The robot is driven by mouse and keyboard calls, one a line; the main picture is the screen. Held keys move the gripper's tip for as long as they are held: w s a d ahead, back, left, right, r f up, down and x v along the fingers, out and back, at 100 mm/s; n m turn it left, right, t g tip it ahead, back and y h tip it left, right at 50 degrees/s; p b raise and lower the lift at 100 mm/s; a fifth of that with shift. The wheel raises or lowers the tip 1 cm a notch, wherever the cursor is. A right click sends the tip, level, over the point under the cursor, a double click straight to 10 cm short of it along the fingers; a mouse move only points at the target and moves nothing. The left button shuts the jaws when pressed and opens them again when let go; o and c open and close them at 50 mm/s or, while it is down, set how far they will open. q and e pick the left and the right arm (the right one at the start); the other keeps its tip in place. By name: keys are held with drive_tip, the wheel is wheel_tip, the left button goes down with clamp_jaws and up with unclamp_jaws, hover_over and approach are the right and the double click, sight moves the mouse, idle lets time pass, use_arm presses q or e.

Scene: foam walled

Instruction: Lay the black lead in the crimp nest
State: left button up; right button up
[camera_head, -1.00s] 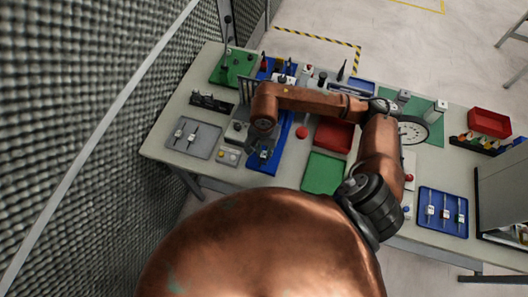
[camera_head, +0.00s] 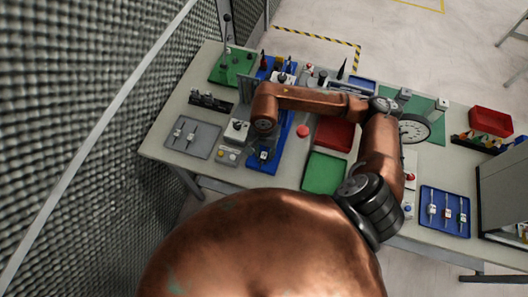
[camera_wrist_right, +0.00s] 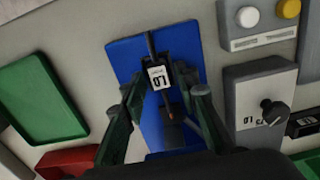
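The black lead (camera_wrist_right: 160,75), a dark piece with a white printed label, lies over the blue base plate (camera_wrist_right: 125,52) in the right wrist view. A dark cable end runs from it toward the plate's far edge. A dark block (camera_wrist_right: 172,134), perhaps the crimp nest, is on the plate nearer the gripper; I cannot tell whether the lead is seated. My right gripper (camera_wrist_right: 165,92) has its fingers spread on either side of the lead, with gaps showing. In the head view the blue plate (camera_head: 265,158) shows below my wrist, which hides the fingers. My left gripper is out of view.
Beside the plate stand a grey box with a knob (camera_head: 237,131) and a button box (camera_head: 227,156). A grey tray (camera_head: 190,150) holds two leads. A green tray (camera_head: 325,172) and red tray (camera_head: 333,135) lie right. A blue tray (camera_head: 444,228) holds several pieces.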

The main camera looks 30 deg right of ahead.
drive_tip(key=shift+o, duration=0.7)
wheel_tip(320, 180, up, 12)
idle(0.5)
